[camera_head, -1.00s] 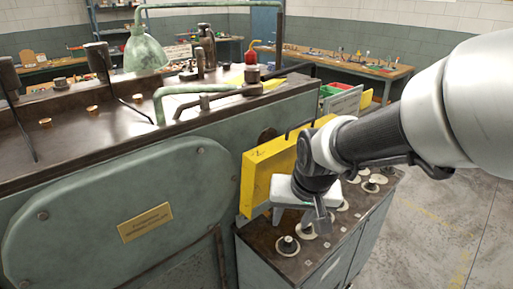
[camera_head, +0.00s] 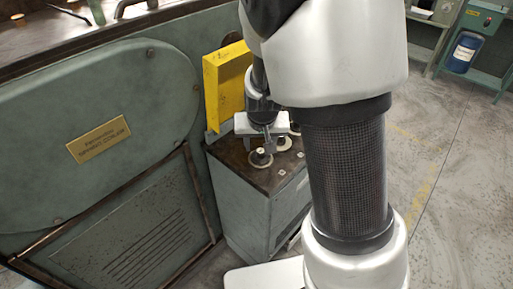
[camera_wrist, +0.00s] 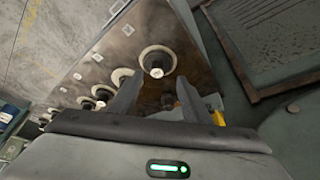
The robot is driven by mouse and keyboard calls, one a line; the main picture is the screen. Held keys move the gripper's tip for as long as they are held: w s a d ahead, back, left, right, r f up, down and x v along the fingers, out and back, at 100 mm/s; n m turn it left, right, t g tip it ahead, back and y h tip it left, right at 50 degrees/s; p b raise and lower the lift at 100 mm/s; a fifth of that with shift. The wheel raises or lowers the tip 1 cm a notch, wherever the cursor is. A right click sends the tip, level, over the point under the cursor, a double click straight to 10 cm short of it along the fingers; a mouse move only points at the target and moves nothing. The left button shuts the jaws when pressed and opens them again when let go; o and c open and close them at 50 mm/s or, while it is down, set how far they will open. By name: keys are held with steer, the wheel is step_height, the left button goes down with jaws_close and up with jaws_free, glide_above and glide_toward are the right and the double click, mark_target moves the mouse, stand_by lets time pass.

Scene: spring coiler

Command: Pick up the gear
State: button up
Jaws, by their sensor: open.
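Several pale round discs sit on dark pegs on the brown cabinet top. The nearest one, which I take for the gear, is in the wrist view (camera_wrist: 157,62), just beyond the fingertips and between their lines. It also shows in the head view (camera_head: 261,160), at the cabinet's front end. Its teeth are too small to make out. My gripper (camera_wrist: 157,92) is open and empty, pointing down over this end of the cabinet. In the head view my gripper (camera_head: 267,140) is just above the disc. I cannot tell if it touches it. My arm hides other discs there.
The green cabinet (camera_head: 240,208) stands against the large green coiler (camera_head: 100,110). A yellow plate (camera_head: 226,82) rises close beside my gripper. More discs (camera_wrist: 101,92) line the cabinet top. Concrete floor (camera_head: 450,170) is free at right; a blue barrel (camera_head: 462,55) stands farther off.

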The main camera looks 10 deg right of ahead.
mark_target(261, 150)
steer(key=x, duration=0.2)
steer(key=b+x, duration=0.1)
steer(key=x, duration=0.2)
steer(key=shift+w+d+f+b, duration=0.15)
steer(key=shift+w+d+b, duration=0.2)
steer(key=shift+w+b, duration=0.05)
jaws_close()
